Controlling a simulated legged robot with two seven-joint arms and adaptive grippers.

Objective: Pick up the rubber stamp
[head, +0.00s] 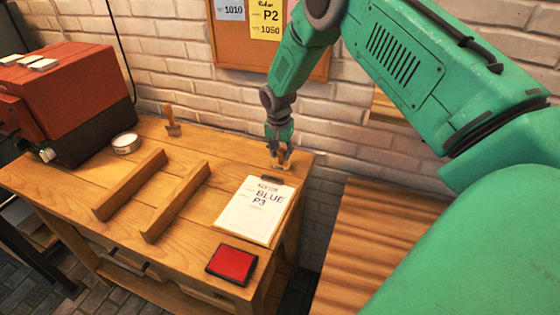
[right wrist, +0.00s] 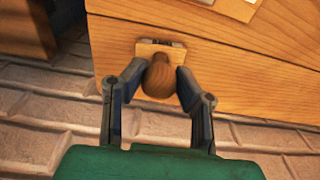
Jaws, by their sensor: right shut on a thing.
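The rubber stamp (right wrist: 159,78) has a rounded wooden handle and a flat pale wooden base. In the right wrist view the handle sits between the two fingers of my right gripper (right wrist: 158,88), which is shut on it. In the head view my right gripper (head: 279,152) points down at the back right of the wooden table, just behind the clipboard. The stamp shows there only as a small piece under the fingers. I cannot tell whether its base touches the table. My left gripper is not in view.
A clipboard (head: 256,209) reading "BLUE P3", a red ink pad (head: 231,264) and two wooden rails (head: 177,201) lie on the table (head: 75,185). A tin (head: 126,143), a wooden-handled tool (head: 172,120) and a red machine (head: 70,95) stand farther left. A brick wall is behind.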

